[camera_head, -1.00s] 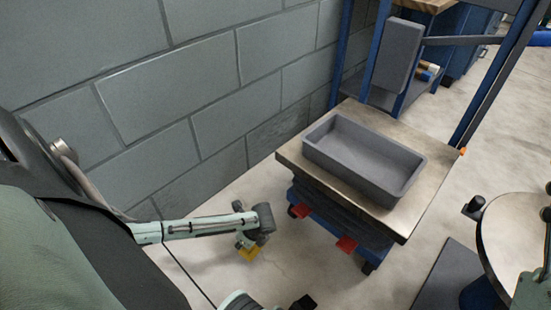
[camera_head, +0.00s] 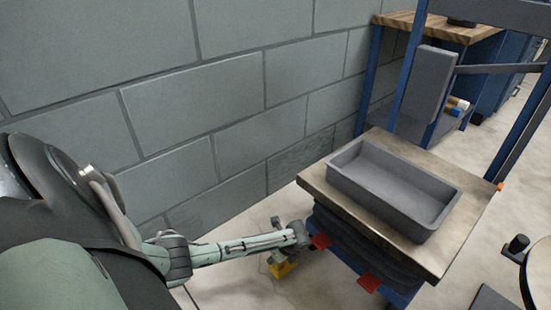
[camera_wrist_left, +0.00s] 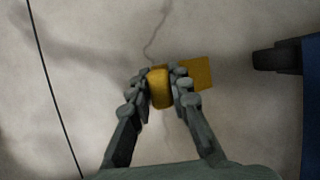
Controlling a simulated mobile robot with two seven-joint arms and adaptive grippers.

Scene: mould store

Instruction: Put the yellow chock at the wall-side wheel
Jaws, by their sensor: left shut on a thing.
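The yellow chock (camera_head: 283,269) is low over the floor, held in my left gripper (camera_head: 283,258). In the left wrist view the fingers of this gripper (camera_wrist_left: 165,88) close on the rounded grip of the chock (camera_wrist_left: 195,72), and a flat yellow part extends right. The lift cart (camera_head: 418,254) stands just right of the gripper. A dark wheel (camera_wrist_left: 276,58) of the cart shows right of the chock, apart from it. In the head view my left gripper hides the wall-side wheel. My right gripper is not in view.
The block wall (camera_head: 190,90) runs along the left and back. The cart top carries a grey tray (camera_head: 432,230). Red pedals (camera_head: 369,283) stick out at the cart's near side. A round table (camera_head: 538,275) is at the right edge. Bare floor lies around the chock.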

